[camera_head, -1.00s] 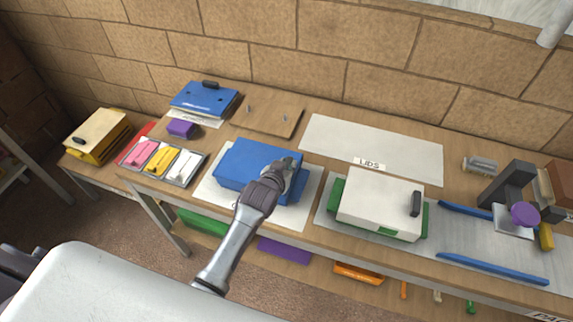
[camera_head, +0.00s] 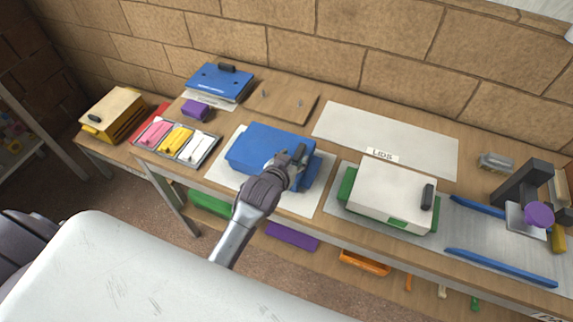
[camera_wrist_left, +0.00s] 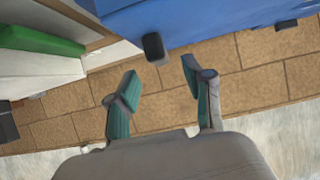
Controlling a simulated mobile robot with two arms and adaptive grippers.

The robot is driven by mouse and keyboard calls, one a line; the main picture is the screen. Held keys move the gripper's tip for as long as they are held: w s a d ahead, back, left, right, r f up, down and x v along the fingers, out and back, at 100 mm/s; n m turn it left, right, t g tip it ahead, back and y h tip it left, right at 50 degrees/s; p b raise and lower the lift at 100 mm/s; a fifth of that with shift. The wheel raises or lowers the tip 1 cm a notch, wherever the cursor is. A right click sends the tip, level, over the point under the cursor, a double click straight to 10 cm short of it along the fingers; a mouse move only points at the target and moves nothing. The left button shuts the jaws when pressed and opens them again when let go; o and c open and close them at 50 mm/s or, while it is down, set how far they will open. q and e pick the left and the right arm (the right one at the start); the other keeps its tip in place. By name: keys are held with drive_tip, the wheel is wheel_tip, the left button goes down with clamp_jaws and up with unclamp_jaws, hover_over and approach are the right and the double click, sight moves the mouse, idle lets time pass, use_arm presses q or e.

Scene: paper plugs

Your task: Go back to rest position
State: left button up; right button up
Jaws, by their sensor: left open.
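The blue box (camera_head: 262,143) sits on a white sheet (camera_head: 300,200) on the bench. My left gripper (camera_head: 296,163) is at the box's near right side in the head view and covers part of it. In the left wrist view, the two teal-padded fingers (camera_wrist_left: 160,82) are spread with nothing held between them. A black handle (camera_wrist_left: 154,48) of the blue box (camera_wrist_left: 205,18) shows just beyond the gap, apart from the fingers. My right gripper is not in view.
A white box with a green base (camera_head: 392,194) stands to the right. A tray of coloured pieces (camera_head: 178,143) and a purple block (camera_head: 195,108) lie to the left. A purple-knobbed press (camera_head: 538,214) stands at the far right. The LIDS sheet (camera_head: 385,133) is bare.

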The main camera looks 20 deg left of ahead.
use_arm(q)
drive_tip(key=s+a+m+g, duration=0.25)
drive_tip(key=s+g, duration=0.65)
drive_tip(key=s, duration=1.9)
wheel_tip(320, 180, down, 30)
drive_tip(key=s+f+g+b, duration=0.1)
drive_tip(key=s+b, duration=0.2)
drive_tip(key=s+a+f+g+b, duration=0.1)
drive_tip(key=s+a+f, duration=0.2)
drive_tip(key=s+f, duration=1.1)
drive_tip(key=shift+s+a+f, duration=0.35)
drive_tip(key=shift+s, duration=0.25)
drive_tip(key=shift+n, duration=0.25)
